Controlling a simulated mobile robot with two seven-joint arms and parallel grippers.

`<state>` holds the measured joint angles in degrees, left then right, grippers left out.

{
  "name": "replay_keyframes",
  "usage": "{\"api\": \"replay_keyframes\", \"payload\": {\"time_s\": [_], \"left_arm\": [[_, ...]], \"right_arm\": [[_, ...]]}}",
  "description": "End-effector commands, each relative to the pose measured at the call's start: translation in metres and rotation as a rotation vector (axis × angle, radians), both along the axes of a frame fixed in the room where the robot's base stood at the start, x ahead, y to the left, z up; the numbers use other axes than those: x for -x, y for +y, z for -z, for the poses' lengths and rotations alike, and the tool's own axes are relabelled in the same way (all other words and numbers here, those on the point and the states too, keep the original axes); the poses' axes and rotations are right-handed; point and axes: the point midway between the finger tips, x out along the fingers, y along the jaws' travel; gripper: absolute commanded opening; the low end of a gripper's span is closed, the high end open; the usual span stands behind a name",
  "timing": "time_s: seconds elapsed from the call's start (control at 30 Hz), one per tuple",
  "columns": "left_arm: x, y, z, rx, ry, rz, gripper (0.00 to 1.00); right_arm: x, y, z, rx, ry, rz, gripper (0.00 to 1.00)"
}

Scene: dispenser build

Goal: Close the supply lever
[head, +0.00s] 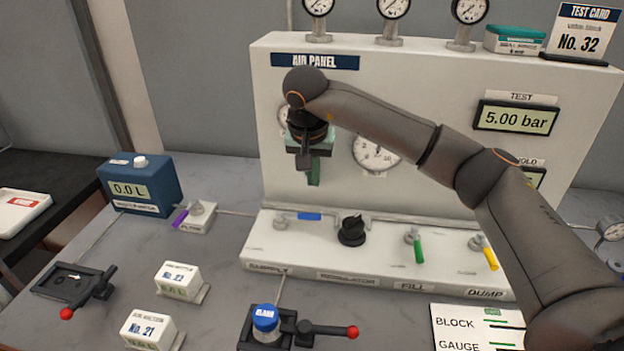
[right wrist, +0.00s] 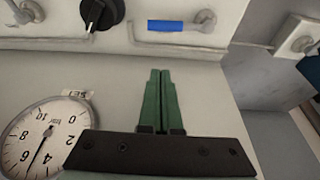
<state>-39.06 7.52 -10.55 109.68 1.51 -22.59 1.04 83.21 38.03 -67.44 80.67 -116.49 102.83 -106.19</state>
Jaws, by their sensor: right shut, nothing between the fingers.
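The supply lever (head: 310,216) has a blue handle. It lies roughly level, along the pipe, to the right of its grey valve body (head: 281,220) above the SUPPLY label. In the right wrist view the blue lever (right wrist: 166,26) shows beyond the fingertips, with a gap between. My right gripper (head: 314,180) is in front of the air panel, above the supply lever, fingers pointing down. Its green fingers (right wrist: 160,75) are shut together with nothing between them. My left gripper is not in view.
Right of the lever are a black regulator knob (head: 352,230), a green fill lever (head: 418,250) and a yellow dump lever (head: 489,258). A gauge (head: 374,153) is on the panel. A blue meter box (head: 141,183) and a white flow block (head: 196,215) stand to the left.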

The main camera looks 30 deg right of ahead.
Motion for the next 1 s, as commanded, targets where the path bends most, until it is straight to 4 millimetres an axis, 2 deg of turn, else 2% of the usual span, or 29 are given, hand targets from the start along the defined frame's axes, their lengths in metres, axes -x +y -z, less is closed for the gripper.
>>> {"api": "replay_keyframes", "payload": {"time_s": [0.2,0.37,0.4,0.63,1.0], "left_arm": [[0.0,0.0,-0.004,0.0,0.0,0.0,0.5],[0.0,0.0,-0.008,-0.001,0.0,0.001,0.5],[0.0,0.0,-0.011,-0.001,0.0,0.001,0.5],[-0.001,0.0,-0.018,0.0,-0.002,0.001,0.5],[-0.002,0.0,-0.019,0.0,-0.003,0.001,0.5]], "right_arm": [[-0.01,-0.009,0.046,0.0,0.007,0.002,0.0],[-0.018,-0.014,0.076,0.001,0.003,0.0,0.0],[-0.012,-0.009,0.07,0.0,-0.001,-0.004,0.0],[0.007,0.005,0.066,0.0,0.0,-0.002,0.0],[0.013,0.01,0.065,0.0,0.0,0.001,0.0]]}}
